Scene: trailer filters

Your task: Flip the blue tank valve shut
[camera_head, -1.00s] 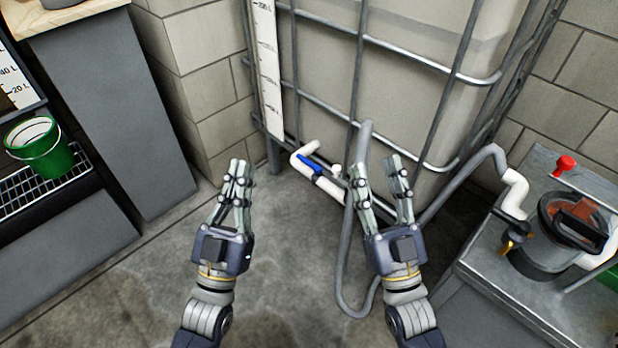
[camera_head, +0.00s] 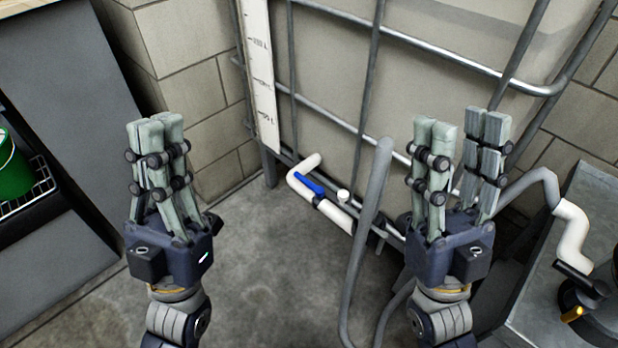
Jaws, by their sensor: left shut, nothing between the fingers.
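The blue valve handle (camera_head: 309,186) sits on a white pipe (camera_head: 333,213) at the foot of the caged tank (camera_head: 440,45). The handle appears to lie roughly along the pipe. My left gripper (camera_head: 156,130) is shut and empty, to the left of the valve and apart from it. My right gripper (camera_head: 460,130) is open and empty, to the right of the valve and apart from it. Nothing covers the blue handle.
A grey hose (camera_head: 366,235) rises between the valve and my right gripper. Metal cage bars (camera_head: 369,100) front the tank. A metal bench (camera_head: 560,270) with a white pipe elbow (camera_head: 573,232) stands at right, a green bucket (camera_head: 10,170) at left. The floor below the valve is clear.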

